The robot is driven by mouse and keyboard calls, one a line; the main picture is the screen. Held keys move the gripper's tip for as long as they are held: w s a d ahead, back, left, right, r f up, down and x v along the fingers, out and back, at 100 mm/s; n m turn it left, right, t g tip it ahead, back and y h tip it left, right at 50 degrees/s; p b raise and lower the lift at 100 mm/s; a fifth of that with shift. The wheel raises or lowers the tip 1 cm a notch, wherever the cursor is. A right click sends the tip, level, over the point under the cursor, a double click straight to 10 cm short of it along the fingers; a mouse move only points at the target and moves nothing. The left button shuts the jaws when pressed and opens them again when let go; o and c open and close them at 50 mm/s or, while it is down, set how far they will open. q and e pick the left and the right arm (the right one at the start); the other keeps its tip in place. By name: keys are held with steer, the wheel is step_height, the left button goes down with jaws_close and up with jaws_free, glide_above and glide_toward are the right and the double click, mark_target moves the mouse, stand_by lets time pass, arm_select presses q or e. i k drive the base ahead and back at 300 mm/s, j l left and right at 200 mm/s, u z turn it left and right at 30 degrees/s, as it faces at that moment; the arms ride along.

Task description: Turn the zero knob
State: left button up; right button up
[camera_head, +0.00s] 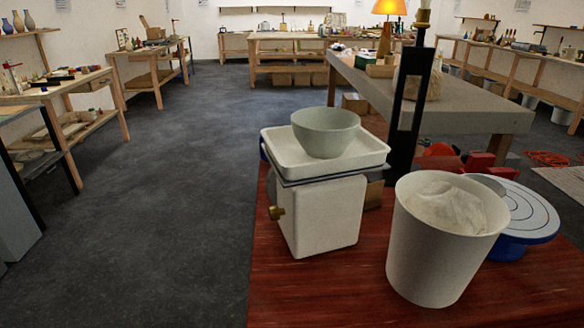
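A small brass knob (277,212), which looks like the zero knob, sticks out from the left part of a white boxy scale (327,218). The scale stands on a red-brown wooden table. A white square tray (276,152) sits on top of the scale, and a pale green bowl (326,135) stands in it. The knob is in plain sight with nothing touching it. Neither of my grippers shows in this view.
A white bucket (440,262) with pale contents stands right of the scale on the wooden tabletop (340,305). A blue turntable (525,222) is behind it. A dark upright post (408,100) rises behind the scale. Open floor (150,220) lies to the left.

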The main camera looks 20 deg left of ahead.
mark_target(275, 213)
steer(key=j+z, duration=0.3)
steer(key=j, duration=0.45)
steer(key=k+j+z, duration=0.1)
steer(key=j+z, duration=0.15)
steer(key=j, duration=0.5)
steer(key=j+z, duration=0.4)
steer(key=j, duration=0.35)
steer(key=k+j+z, duration=0.15)
steer(key=j+z, duration=0.2)
steer(key=j, duration=0.35)
steer(key=j+z, duration=0.35)
steer(key=j, duration=0.45)
steer(key=i+j+z, duration=0.2)
steer(key=j, duration=0.15)
steer(key=j+z, duration=0.15)
steer(key=j, duration=0.2)
steer(key=i+j, duration=0.1)
steer(key=j, duration=0.2)
steer(key=i+j+z, duration=0.15)
steer(key=j, duration=0.15)
